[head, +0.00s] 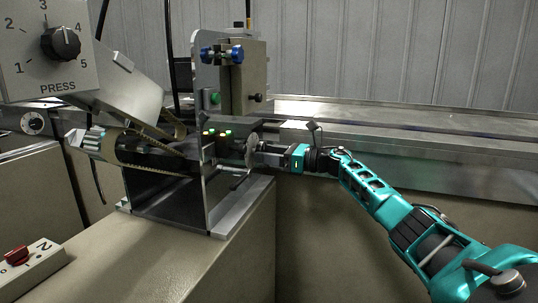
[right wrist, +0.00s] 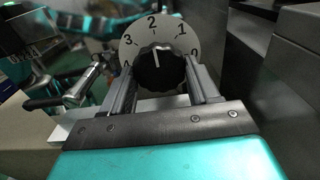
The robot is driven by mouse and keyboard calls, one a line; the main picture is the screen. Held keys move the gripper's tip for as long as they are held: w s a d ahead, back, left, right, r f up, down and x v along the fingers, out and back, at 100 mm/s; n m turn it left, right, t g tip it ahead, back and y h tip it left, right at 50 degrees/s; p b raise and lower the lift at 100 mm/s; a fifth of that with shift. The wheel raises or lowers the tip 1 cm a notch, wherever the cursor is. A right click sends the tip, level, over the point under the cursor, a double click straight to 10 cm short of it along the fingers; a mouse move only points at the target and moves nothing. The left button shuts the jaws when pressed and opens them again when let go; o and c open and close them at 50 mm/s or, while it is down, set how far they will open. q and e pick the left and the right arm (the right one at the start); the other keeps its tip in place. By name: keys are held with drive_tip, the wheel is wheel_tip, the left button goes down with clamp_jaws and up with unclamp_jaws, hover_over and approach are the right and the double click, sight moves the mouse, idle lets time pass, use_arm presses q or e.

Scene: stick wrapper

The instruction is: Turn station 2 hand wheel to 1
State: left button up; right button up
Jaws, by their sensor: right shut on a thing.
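The hand wheel is a black fluted knob (right wrist: 160,70) in front of a pale round dial (right wrist: 133,45) marked 0 to 4 in the right wrist view. The white line on the knob points up, close to the 2. My right gripper (right wrist: 162,82) has one finger on each side of the knob and is shut on it. In the head view, the dial is a thin disc (head: 251,149) seen edge-on at the machine's right side, with my right gripper (head: 261,148) against it from the right. The knob is hidden there. My left gripper is not in view.
A crank handle (right wrist: 83,85) sticks out close to the left finger. A grey metal housing (right wrist: 297,60) stands at the right. A PRESS dial (head: 60,44) and a box marked 2 with a red switch (head: 17,256) are at the left of the head view.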

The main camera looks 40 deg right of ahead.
drive_tip(key=shift+c, duration=1.1)
use_arm(q)
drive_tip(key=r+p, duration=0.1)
drive_tip(key=p, duration=0.1)
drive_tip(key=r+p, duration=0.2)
drive_tip(key=p, duration=0.1)
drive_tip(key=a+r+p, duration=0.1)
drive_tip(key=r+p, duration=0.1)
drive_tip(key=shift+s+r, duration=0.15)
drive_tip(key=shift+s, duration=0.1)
use_arm(e)
drive_tip(key=m, duration=1.8)
drive_tip(key=shift+a+r, duration=0.1)
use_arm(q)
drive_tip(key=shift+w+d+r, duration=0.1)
use_arm(e)
drive_tip(key=o, duration=1.1)
drive_tip(key=shift+s, duration=0.1)
drive_tip(key=shift+c, duration=0.2)
